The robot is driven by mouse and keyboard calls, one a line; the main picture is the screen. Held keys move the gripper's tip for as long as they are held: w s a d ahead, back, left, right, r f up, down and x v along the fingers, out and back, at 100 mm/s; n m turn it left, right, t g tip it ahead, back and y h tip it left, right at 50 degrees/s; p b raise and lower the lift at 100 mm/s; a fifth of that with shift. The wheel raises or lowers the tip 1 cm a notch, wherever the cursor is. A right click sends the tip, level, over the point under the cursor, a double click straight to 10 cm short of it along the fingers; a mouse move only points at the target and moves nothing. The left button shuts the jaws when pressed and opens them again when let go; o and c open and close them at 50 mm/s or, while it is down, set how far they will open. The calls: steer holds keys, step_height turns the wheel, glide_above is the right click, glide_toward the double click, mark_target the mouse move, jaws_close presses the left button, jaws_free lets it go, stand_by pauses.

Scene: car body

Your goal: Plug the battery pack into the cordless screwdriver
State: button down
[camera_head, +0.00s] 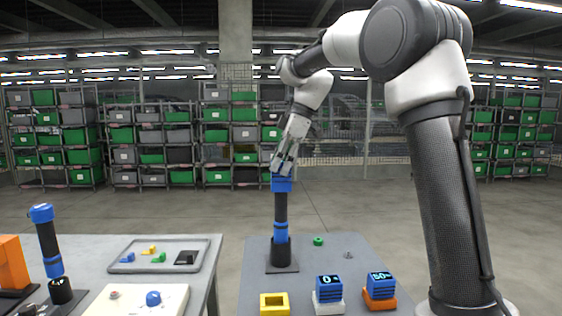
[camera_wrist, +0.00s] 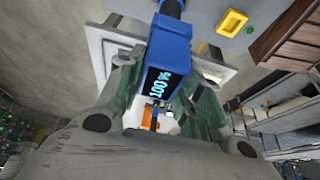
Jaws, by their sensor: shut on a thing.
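The cordless screwdriver (camera_head: 281,228) stands upright, black and blue, in a dark holder on the grey table. The blue battery pack (camera_head: 282,184) is at the top end of its handle and looks in line with it. In the wrist view the pack (camera_wrist: 168,50) shows "100%" on its face, and the dark handle (camera_wrist: 172,8) meets its far end. My gripper (camera_head: 281,170) is above the handle, shut on the pack, with a finger on each side. I cannot tell how deeply the pack sits in the handle.
Two blue packs in chargers, marked 0 (camera_head: 328,287) and 50 (camera_head: 380,285), stand at the table's front. A yellow frame (camera_head: 274,303) and a green ring (camera_head: 318,241) lie near the holder. A second screwdriver (camera_head: 49,250) and a grey tray (camera_head: 120,266) are on the left table.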

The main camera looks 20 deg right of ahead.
steer(key=shift+f, duration=0.2)
steer(key=c, duration=0.9)
jaws_free()
steer(key=v, duration=1.2)
steer(key=shift+s, duration=0.1)
steer(key=s+d+f+m+t+h, duration=0.1)
steer(key=s+d+f+m, duration=0.2)
steer(key=s, duration=0.4)
steer(key=s+d+f+m+t+h, duration=0.1)
steer(key=s+d+f+m, duration=0.1)
steer(key=s+m, duration=0.45)
steer(key=s+d+f+m+h, duration=0.1)
steer(key=s+d+f+m, duration=0.1)
steer(key=s+f, duration=0.5)
steer(key=s+d+f+m+t+h, duration=0.1)
steer(key=s+d+f+m, duration=0.2)
steer(key=s+f, duration=0.5)
steer(key=s+m, duration=0.1)
steer(key=s, duration=0.2)
steer(key=shift+s+d+f+t, duration=0.2)
steer(key=shift+s+f+t, duration=0.05)
steer(key=shift+f+t, duration=0.05)
